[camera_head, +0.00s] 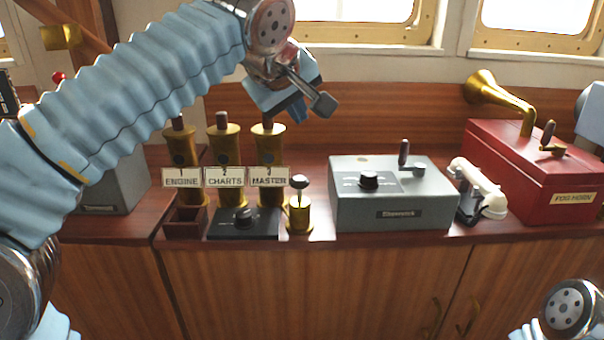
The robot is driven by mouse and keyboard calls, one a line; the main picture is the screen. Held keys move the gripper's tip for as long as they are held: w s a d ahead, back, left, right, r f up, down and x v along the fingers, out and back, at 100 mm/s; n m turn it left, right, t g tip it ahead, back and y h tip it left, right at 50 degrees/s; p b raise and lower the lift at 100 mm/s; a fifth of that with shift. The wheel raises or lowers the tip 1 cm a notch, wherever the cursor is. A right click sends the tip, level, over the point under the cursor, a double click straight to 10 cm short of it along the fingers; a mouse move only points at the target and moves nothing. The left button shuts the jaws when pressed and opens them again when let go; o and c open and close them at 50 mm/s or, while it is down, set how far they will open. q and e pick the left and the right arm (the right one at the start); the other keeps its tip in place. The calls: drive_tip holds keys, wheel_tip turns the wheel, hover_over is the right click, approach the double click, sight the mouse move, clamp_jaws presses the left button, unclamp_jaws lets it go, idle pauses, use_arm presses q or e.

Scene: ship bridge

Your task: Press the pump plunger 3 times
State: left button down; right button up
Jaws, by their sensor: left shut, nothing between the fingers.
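The pump (299,213) is a small brass cylinder at the counter's front edge. Its plunger (299,183) has a dark rounded knob with a pale underside and stands up above the brass body. My left gripper (321,102) is shut and empty. It is in the air above and slightly right of the plunger in the picture, clearly apart from it. My left arm crosses the upper left of the view. My right gripper is out of view; only parts of my right arm show at the right edge and lower right corner.
Brass tubes labelled ENGINE, CHARTS and MASTER (269,176) stand left of the pump. A black box with a knob (244,219) is beside it. A grey box (395,205), a white handset (480,190) and a red fog horn box (540,175) stand to the right.

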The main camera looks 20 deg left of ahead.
use_arm(q)
drive_tip(key=shift+f, duration=0.1)
drive_tip(key=b, duration=0.4)
hover_over(298, 179)
drive_tip(key=f, duration=0.7)
drive_tip(key=shift+s+f, duration=0.25)
drive_tip(key=shift+f+b, duration=0.55)
drive_tip(key=shift+f, duration=0.05)
drive_tip(key=shift+f, duration=0.1)
idle(0.9)
drive_tip(key=shift+f+b, duration=0.3)
drive_tip(key=shift+b, duration=0.05)
drive_tip(key=shift+f+b, duration=1.3)
drive_tip(key=shift+f, duration=0.25)
idle(1.2)
drive_tip(key=shift+r, duration=0.1)
drive_tip(key=shift+r+p, duration=1.8)
drive_tip(key=shift+r, duration=0.05)
